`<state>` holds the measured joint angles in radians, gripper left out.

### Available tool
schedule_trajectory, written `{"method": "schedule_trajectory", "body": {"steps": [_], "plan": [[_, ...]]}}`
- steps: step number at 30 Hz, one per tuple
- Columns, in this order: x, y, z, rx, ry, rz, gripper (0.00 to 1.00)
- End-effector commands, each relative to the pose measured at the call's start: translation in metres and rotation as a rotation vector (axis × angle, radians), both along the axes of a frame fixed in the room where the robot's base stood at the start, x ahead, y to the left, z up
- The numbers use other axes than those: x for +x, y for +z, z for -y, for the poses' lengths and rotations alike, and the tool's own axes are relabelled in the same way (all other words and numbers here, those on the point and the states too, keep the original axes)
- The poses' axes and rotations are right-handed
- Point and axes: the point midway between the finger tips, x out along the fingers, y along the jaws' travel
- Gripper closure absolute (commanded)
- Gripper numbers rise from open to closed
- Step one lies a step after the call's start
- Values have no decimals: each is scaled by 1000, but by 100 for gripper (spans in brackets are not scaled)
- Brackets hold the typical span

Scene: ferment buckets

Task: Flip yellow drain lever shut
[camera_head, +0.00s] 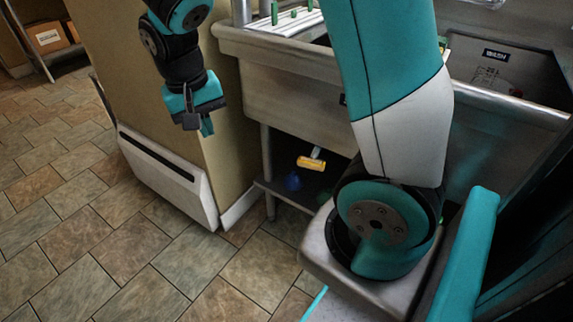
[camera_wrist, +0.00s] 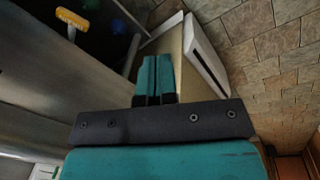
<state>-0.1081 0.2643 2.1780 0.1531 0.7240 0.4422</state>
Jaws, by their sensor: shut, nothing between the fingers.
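A yellow drain lever (camera_head: 312,163) shows under the steel sink in the head view, at the end of a short pale stem. In the wrist view the yellow lever (camera_wrist: 71,18) is at the top left, also with a pale stem. My gripper (camera_head: 207,128) is shut and empty, pointing down in front of the tan cabinet side, to the left of the lever and apart from it. In the wrist view my gripper (camera_wrist: 155,72) shows its two teal fingers together. The drain pipe behind the lever is hard to make out in shadow.
The steel sink (camera_head: 285,68) stands above the lever, with a label (camera_head: 495,55) on its right part. A lower shelf and leg stand beneath it. A blue object (camera_head: 292,182) lies in shadow there. A tan cabinet (camera_head: 165,100) is at left. Tiled floor (camera_head: 110,235) is clear.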

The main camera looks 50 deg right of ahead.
Motion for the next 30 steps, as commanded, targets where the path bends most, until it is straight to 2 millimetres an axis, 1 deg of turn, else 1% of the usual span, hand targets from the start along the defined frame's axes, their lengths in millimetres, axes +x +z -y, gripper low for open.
{"method": "schedule_trajectory", "body": {"steps": [1, 2, 3, 6, 9, 13, 17, 20, 30], "plan": [[17, -38, 28, -79, -149, -22, 100], [25, -52, 44, -129, -238, -27, 100], [32, -70, 65, -195, -352, -31, 100], [43, -107, 110, -344, -585, -30, 100], [45, -131, 141, -458, -746, -21, 100], [43, -147, 162, -544, -857, -9, 100], [40, -156, 171, -567, -887, -6, 100], [34, -168, 178, -568, -887, -7, 100], [11, -226, 214, -565, -884, -8, 100]]}}
